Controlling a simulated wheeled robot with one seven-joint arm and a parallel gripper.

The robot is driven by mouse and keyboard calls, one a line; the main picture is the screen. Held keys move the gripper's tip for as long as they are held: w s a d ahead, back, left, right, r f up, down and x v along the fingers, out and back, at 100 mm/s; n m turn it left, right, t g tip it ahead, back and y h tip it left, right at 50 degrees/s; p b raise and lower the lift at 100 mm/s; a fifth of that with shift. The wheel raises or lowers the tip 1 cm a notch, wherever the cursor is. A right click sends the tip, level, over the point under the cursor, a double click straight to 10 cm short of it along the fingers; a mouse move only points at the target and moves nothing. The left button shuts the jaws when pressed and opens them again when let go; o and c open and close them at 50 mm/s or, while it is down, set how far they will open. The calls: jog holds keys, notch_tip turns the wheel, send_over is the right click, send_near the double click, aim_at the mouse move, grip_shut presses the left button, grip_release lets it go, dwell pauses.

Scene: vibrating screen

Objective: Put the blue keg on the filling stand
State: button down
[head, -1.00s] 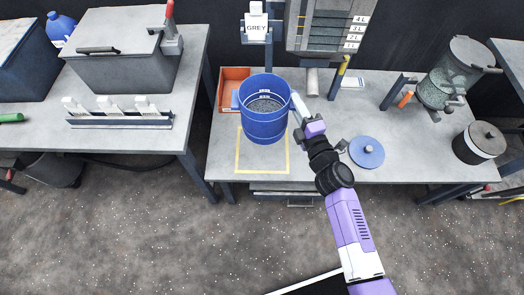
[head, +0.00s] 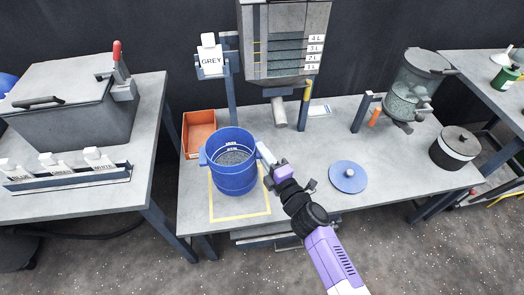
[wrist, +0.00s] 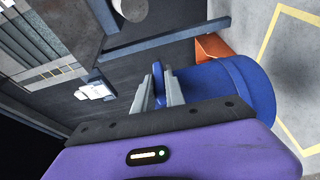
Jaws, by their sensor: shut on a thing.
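The blue keg (head: 233,172) is upright and open-topped, with grey granules inside. It appears over the far part of a yellow-outlined square (head: 243,217) on the middle table. I cannot tell whether its base touches the table. My gripper (head: 267,168) is at the keg's right side. In the wrist view my gripper (wrist: 160,88) is shut on a blue lug at the rim of the keg (wrist: 240,85). I cannot tell for sure which part is the filling stand. A post with a GREY card (head: 211,58) and a measuring hopper (head: 287,45) stand behind the keg.
An orange bin (head: 198,132) is close behind the keg's left. A blue lid (head: 348,177) lies to the right. The hopper's grey spout (head: 279,112) hangs behind the keg.

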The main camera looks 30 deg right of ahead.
notch_tip(320, 180, down, 9)
jog(key=b, duration=0.6)
jog(key=shift+w+f, duration=0.1)
jog(key=c, duration=1.4)
grip_release()
jog(key=shift+f, duration=0.25)
jog(key=shift+s, duration=0.2)
jog(key=s+p, duration=0.1)
jog(key=s, duration=1)
jog(key=shift+s+d, duration=0.15)
jog(key=shift+s, duration=0.25)
jog(key=shift+s, duration=0.1)
